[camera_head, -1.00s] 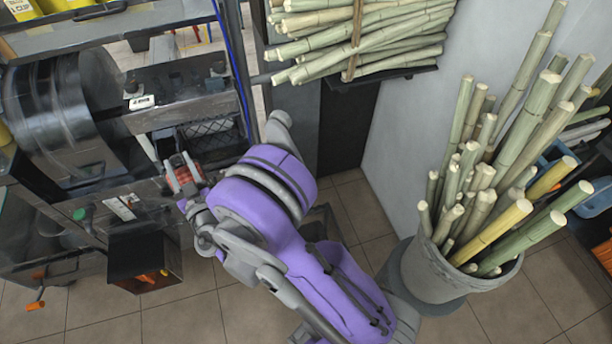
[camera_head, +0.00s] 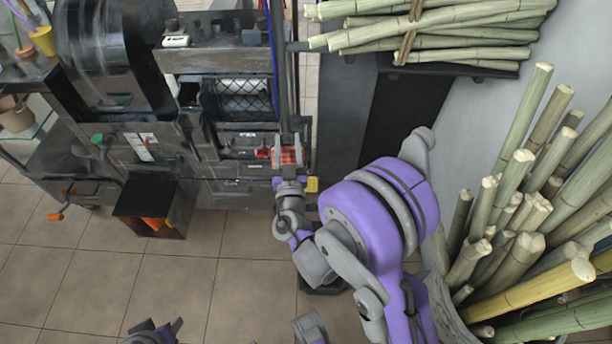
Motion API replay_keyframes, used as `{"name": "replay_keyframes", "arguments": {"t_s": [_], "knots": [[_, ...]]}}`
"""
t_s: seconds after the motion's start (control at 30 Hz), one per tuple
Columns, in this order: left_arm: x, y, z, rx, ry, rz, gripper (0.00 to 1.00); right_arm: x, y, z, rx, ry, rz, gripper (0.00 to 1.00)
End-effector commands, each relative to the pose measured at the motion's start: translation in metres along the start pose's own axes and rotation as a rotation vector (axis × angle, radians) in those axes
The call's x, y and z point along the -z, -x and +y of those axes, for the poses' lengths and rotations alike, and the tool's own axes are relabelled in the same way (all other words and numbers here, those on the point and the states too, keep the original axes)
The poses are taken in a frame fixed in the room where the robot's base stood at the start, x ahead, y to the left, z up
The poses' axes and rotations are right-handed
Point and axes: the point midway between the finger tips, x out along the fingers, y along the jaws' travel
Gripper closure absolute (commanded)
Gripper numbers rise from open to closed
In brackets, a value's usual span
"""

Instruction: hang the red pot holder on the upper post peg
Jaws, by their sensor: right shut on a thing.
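My right gripper (camera_head: 287,163) is shut on the red pot holder (camera_head: 289,155). The holder looks red with pale markings, and the fingers partly hide it. It is in front of the drawer fronts, close to the lower part of a thin dark upright post (camera_head: 282,90). A short dark bar that looks like the upper peg (camera_head: 300,46) sticks out to the right of the post, above the holder in the picture. I cannot tell the depth gap between holder and post. My left gripper is not clearly seen; only parts of my body show at the bottom edge.
A rack of cut cane (camera_head: 440,40) juts out at the upper right. A large pot of upright cane (camera_head: 450,300) stands right, close to my right arm. The dark press machine (camera_head: 110,60) and an open black box (camera_head: 147,207) are left. The tiled floor (camera_head: 90,290) is clear.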

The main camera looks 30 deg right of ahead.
Motion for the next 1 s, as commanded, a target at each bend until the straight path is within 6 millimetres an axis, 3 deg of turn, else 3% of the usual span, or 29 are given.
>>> {"name": "replay_keyframes", "arguments": {"t_s": [0.03,0.1,0.3,0.63,1.0], "knots": [[-0.012,-0.030,0.000,0.000,0.000,-0.011,0.50,-0.030,0.004,0.009,-0.019,0.006,-0.004,1.00],[-0.020,-0.051,0.000,0.000,0.000,-0.019,0.50,-0.049,0.006,0.019,-0.042,0.011,-0.004,1.00],[-0.034,-0.092,0.000,0.000,0.000,-0.033,0.50,-0.083,0.009,0.039,-0.088,0.021,0.000,1.00],[-0.036,-0.100,0.000,0.000,0.000,-0.036,0.50,-0.089,0.005,0.046,-0.104,0.022,0.003,1.00],[-0.035,-0.099,0.000,0.000,0.000,-0.035,0.50,-0.094,-0.016,0.048,-0.103,0.023,0.003,1.00]]}}
